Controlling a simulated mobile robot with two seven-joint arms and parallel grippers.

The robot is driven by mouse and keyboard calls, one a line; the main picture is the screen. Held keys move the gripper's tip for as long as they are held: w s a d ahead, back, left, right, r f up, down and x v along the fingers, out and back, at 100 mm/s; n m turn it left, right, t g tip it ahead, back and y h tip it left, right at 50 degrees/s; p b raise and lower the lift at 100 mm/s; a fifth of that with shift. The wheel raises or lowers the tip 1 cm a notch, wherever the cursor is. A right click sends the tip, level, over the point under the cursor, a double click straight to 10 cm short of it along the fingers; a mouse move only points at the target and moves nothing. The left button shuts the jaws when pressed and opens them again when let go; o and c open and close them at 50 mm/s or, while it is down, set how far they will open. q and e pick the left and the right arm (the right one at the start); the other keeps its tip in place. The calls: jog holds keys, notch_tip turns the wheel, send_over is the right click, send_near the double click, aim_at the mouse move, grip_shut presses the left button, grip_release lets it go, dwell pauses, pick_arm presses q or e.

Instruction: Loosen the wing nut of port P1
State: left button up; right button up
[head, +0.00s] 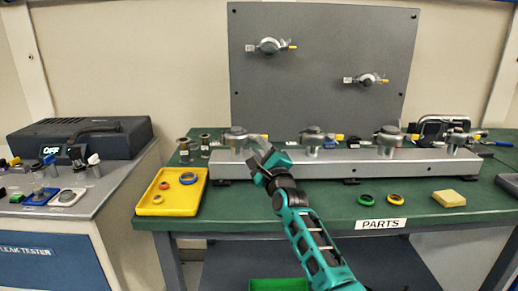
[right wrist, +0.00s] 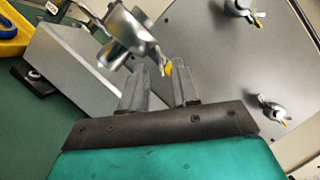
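The leftmost clamped port (head: 237,138) on the grey manifold has a silver clamp with a yellow-tipped wing nut on its right side. I cannot read a P1 label. My right gripper (head: 268,158) is just right of this clamp, reaching in from below. In the right wrist view, the silver clamp (right wrist: 130,38) is just beyond the right gripper's fingertips (right wrist: 160,68). The fingers stand apart, and a yellow tip (right wrist: 168,68) shows between their ends. I cannot tell whether they touch it. My left gripper is not in view.
The manifold (head: 400,163) carries more clamped ports to the right. A yellow tray (head: 150,207) with rings lies left, two loose rings and a yellow block (head: 449,198) lie in front. A grey panel (head: 325,100) with two clamps stands behind. The leak tester (head: 80,138) reads OFF.

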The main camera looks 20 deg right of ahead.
jog(key=shift+x, duration=0.75)
jog(key=shift+c, duration=0.4)
grip_shut()
